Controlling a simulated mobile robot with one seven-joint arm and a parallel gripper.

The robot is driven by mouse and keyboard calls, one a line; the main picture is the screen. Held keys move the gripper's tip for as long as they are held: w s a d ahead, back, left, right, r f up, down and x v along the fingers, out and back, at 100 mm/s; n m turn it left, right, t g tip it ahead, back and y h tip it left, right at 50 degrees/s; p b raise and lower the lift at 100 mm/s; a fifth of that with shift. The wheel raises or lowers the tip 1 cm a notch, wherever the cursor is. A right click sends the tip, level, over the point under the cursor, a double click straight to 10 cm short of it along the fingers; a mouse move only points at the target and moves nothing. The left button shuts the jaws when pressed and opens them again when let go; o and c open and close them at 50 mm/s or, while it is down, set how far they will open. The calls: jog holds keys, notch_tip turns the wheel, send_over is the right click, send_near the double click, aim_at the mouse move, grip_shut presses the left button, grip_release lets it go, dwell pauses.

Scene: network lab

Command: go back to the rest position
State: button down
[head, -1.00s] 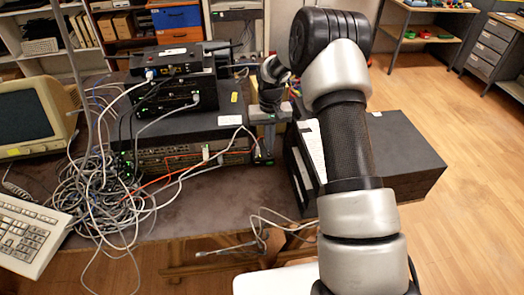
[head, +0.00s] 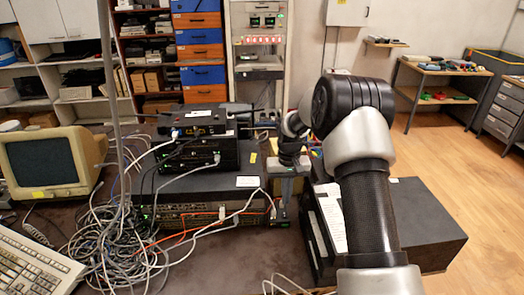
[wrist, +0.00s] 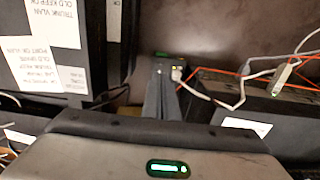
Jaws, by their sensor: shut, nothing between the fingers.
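My gripper (head: 280,218) points down just right of the stack of network gear, near the front right corner of the wide lower unit (head: 185,215). Its fingers are together with nothing held. In the wrist view my gripper (wrist: 160,72) is seen from behind, its closed fingers over the dark table. A pale plug with a cable (wrist: 177,74) and a small green light show close by the fingertips; I cannot tell whether they touch.
A large black box with paper labels (head: 415,225) stands close on the right. Tangled cables (head: 105,240), a monitor (head: 45,165) and a keyboard (head: 35,265) lie left. Small black units (head: 195,150) are stacked on the wide unit. Floor (head: 450,150) is open at right.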

jog(key=s+r+t+p, duration=0.1)
jog(key=s+r, duration=0.3)
jog(key=r, duration=0.5)
jog(key=s+r+t+p, duration=0.15)
jog(key=s+r, duration=0.25)
jog(key=r, duration=0.5)
jog(key=s+r+p, duration=0.2)
jog(key=s+r, duration=0.3)
jog(key=r, duration=0.5)
jog(key=s+r+t+p, duration=0.1)
jog(key=s+r, duration=0.3)
jog(key=s, duration=0.6)
jog(key=s+r+t+p, duration=0.2)
jog(key=s+r, duration=0.2)
jog(key=s, duration=0.7)
jog(key=shift+r, duration=0.25)
